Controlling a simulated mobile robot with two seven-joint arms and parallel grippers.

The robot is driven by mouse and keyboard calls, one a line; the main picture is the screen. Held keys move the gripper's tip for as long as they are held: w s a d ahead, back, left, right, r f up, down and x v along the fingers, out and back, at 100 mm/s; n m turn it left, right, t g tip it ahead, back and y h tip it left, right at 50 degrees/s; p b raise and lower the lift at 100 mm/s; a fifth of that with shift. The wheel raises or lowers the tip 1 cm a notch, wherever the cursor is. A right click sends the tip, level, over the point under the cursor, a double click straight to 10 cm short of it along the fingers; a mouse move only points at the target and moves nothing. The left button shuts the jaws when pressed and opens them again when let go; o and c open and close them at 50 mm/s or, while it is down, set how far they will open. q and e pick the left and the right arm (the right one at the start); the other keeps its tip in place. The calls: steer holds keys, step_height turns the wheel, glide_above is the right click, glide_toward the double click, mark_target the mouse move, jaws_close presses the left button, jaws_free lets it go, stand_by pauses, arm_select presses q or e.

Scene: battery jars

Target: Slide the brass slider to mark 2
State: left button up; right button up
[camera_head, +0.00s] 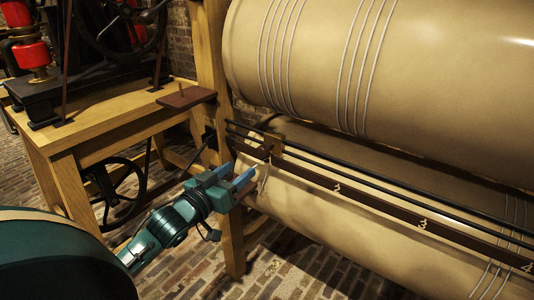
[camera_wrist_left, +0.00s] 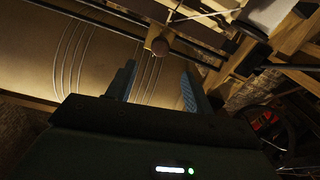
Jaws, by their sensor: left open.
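The brass slider (camera_head: 272,143) sits on dark rods near the left end of the rail, left of mark 2 (camera_head: 337,189). A dark strip (camera_head: 380,206) below carries pale marks; 3 and 4 lie further right. In the left wrist view a round brown knob on a brass piece (camera_wrist_left: 158,42), seemingly the slider, shows beyond the fingertips. My left gripper (camera_head: 238,178) is open and empty, just below and left of the slider, apart from it. Its two fingers (camera_wrist_left: 157,78) also show in the wrist view. My right gripper is in neither view.
Two large tan cylinders (camera_head: 400,70) with pale cords fill the right, above and below the rail. A wooden post (camera_head: 212,60) stands just left of the rail's end. A wooden table (camera_head: 100,135) with a black machine stands at left. The brick floor (camera_head: 290,275) is open below.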

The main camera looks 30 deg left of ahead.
mark_target(260, 153)
arm_select(q)
steer(key=w, duration=0.5)
steer(key=w+b, duration=0.1)
steer(key=w, duration=0.5)
steer(key=shift+w+d, duration=0.2)
steer(key=shift+w, duration=0.05)
steer(key=shift+c, duration=0.5)
jaws_close()
